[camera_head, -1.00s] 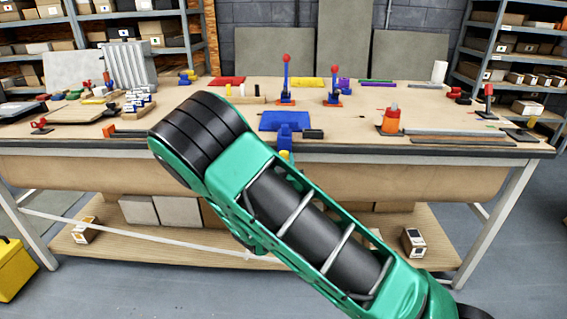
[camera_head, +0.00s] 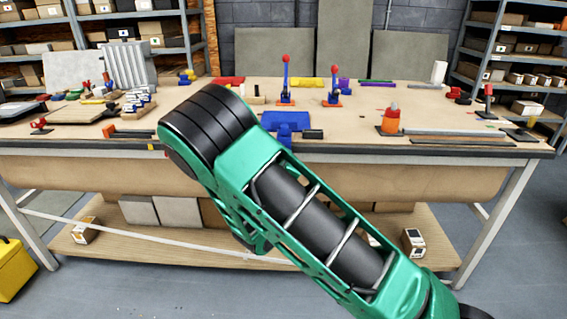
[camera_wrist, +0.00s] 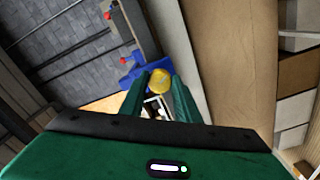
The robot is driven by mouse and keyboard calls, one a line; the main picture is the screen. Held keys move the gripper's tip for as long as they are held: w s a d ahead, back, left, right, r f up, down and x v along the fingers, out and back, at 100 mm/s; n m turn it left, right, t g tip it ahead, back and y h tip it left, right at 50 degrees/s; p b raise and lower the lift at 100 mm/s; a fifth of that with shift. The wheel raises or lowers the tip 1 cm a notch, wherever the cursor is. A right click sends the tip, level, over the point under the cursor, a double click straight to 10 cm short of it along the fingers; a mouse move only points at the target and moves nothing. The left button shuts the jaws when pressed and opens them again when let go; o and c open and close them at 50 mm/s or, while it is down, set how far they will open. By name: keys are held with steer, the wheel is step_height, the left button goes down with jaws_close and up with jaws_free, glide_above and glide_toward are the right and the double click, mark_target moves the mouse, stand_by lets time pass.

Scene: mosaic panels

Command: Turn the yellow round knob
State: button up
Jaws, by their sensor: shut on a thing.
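The yellow round knob (camera_wrist: 158,80) shows in the wrist view between the two fingertips of my gripper (camera_wrist: 159,88). The green fingers are shut on it from both sides. A blue mount (camera_wrist: 132,74) sits just behind the knob. In the head view a blue mount (camera_head: 285,131) stands at the front edge of the workbench. My green arm crosses in front there and hides the knob and my gripper in that view.
The workbench (camera_head: 440,104) carries two levers with red balls (camera_head: 286,72), an orange cone-like part (camera_head: 390,120) and several tools at the left. Free tabletop lies between them. Shelves stand at both sides. A yellow toolbox (camera_head: 14,268) is on the floor.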

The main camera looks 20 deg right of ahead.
steer(key=n, duration=1.1)
steer(key=shift+s+f+n, duration=0.1)
steer(key=shift+f+n, duration=0.05)
steer(key=shift+n, duration=0.25)
stand_by(0.3)
steer(key=o, duration=1)
steer(key=shift+o, duration=0.2)
steer(key=shift+a, duration=0.1)
steer(key=v, duration=1)
steer(key=shift+s, duration=0.3)
